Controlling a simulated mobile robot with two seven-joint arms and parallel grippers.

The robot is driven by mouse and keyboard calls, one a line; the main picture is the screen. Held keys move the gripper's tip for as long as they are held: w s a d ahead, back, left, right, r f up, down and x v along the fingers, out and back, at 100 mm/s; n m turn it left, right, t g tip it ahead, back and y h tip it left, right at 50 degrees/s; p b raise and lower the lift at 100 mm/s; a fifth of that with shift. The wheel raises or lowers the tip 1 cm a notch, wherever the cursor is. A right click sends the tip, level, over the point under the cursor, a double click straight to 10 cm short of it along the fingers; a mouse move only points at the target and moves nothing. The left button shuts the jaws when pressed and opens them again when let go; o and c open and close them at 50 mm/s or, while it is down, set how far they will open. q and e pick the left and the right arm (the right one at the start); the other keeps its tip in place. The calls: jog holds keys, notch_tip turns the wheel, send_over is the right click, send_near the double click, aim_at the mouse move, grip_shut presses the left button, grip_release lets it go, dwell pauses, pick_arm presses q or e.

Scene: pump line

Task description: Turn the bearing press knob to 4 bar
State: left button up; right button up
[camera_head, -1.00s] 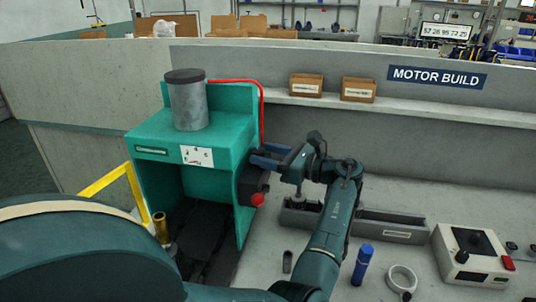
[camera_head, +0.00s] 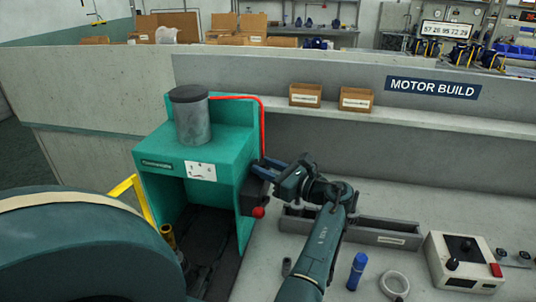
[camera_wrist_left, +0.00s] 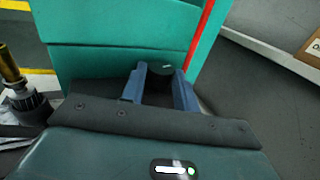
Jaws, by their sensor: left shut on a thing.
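The green bearing press (camera_head: 163,165) stands on the bench left of centre, with a grey cylinder on top. My left gripper (camera_head: 259,168) is at the right side of the press, above a dark box with a red button (camera_head: 258,212). In the left wrist view, the black knob (camera_wrist_left: 160,68) with a short white mark sits between the two blue fingers of my left gripper (camera_wrist_left: 160,78), which is shut on it. The knob is hidden in the head view. I see no readable pressure scale. My right gripper is not in view.
Grey trays (camera_head: 385,234) lie behind my arm. A blue cylinder (camera_head: 357,271), a white ring (camera_head: 394,285) and a control box (camera_head: 463,262) stand to the right. A brass piece (camera_head: 168,236) is at the press's left front. Small cartons (camera_head: 355,99) sit on the ledge.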

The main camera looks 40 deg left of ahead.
pick_arm(q)
jog(key=shift+s+m+t+p, duration=0.1)
jog(key=shift+m+t+p, duration=0.3)
jog(key=shift+t, duration=0.2)
jog(key=o, duration=1)
